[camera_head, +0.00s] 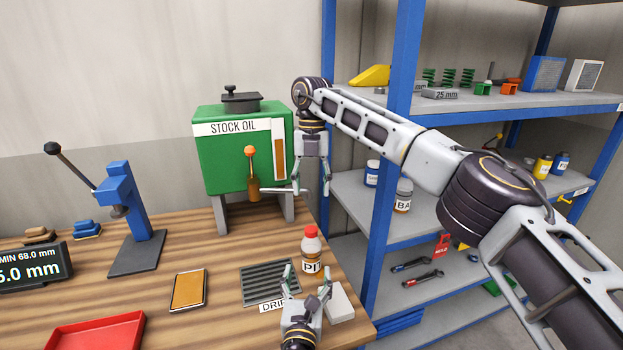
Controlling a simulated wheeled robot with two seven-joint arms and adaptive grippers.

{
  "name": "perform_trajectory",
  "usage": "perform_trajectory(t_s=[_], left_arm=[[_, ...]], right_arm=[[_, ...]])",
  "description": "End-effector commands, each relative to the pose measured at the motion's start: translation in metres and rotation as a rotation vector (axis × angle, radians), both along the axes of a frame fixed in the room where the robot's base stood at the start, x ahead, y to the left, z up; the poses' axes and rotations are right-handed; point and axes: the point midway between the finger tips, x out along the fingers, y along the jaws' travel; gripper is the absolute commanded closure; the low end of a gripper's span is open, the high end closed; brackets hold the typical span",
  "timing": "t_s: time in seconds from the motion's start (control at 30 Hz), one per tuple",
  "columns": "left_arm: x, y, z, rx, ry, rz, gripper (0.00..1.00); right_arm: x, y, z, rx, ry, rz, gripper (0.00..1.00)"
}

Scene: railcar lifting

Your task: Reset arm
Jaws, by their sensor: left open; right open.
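My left gripper (306,276) is at the bottom centre, fingers spread and pointing away from me. Nothing shows between its fingers. It is over the front of the DRIP grate (268,283), close to a bottle (312,246) with a red cap and a partly hidden label. My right gripper (314,188) hangs pointing down at the end of my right arm, which reaches in from the right. Its fingers are apart and empty. It is beside the lever and spout of the green STOCK OIL tank (214,163); I cannot tell whether it touches them.
A blue shelf unit (378,185) stands at the right with bottles, springs and wrenches. On the wooden bench (222,250) are a blue lever press (139,240), a tan pad (188,290), a red tray (138,318), a display (35,267) and a pale block (340,304).

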Motion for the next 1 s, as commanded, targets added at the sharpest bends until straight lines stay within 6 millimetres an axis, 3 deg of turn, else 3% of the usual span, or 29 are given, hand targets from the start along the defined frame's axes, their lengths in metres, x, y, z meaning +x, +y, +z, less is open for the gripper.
perform_trajectory(t_s=[0.27, 0.7, 1.0], left_arm=[[0.0, 0.0, 0.015, 0.0, 0.0, 0.0, 0.27], [0.0, 0.0, 0.063, 0.0, 0.0, 0.0, 0.27], [0.0, 0.0, 0.084, 0.0, 0.0, 0.0, 0.27]], right_arm=[[0.0, 0.0, 0.015, 0.0, 0.0, 0.0, 0.45], [0.0, 0.0, 0.063, 0.0, 0.0, 0.0, 0.45], [0.0, 0.0, 0.084, 0.0, 0.0, 0.0, 0.45]])
